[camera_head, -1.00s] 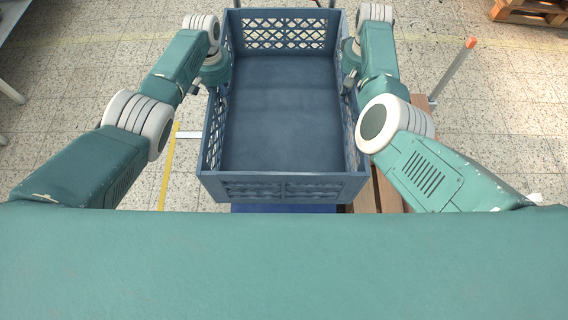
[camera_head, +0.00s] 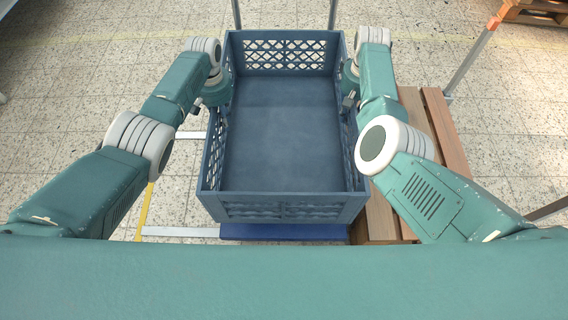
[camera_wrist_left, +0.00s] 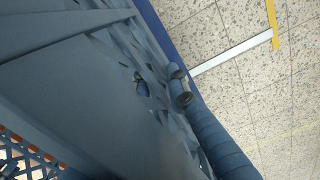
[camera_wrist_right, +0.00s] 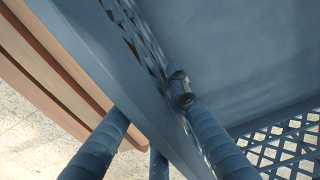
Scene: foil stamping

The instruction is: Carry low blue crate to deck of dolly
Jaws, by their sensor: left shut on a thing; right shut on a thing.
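The low blue crate (camera_head: 285,207) is empty and hangs level between my two arms in the head view. My left gripper (camera_head: 223,112) is shut on its left lattice wall; the left wrist view shows fingertips (camera_wrist_left: 160,84) on both sides of that wall. My right gripper (camera_head: 349,106) is shut on the right wall, and a fingertip (camera_wrist_right: 180,86) shows inside it in the right wrist view. A flat blue surface (camera_head: 285,231), perhaps the dolly's deck, shows below the crate's near edge. Most of it is hidden by the crate, and I cannot tell whether they touch.
Wooden planks (camera_head: 441,125) lie right of the crate, below my right arm. An upright post with an orange top (camera_head: 477,48) stands at their far right. Two grey posts (camera_head: 333,14) rise beyond the crate. Pale strips (camera_head: 180,232) lie on the floor at left.

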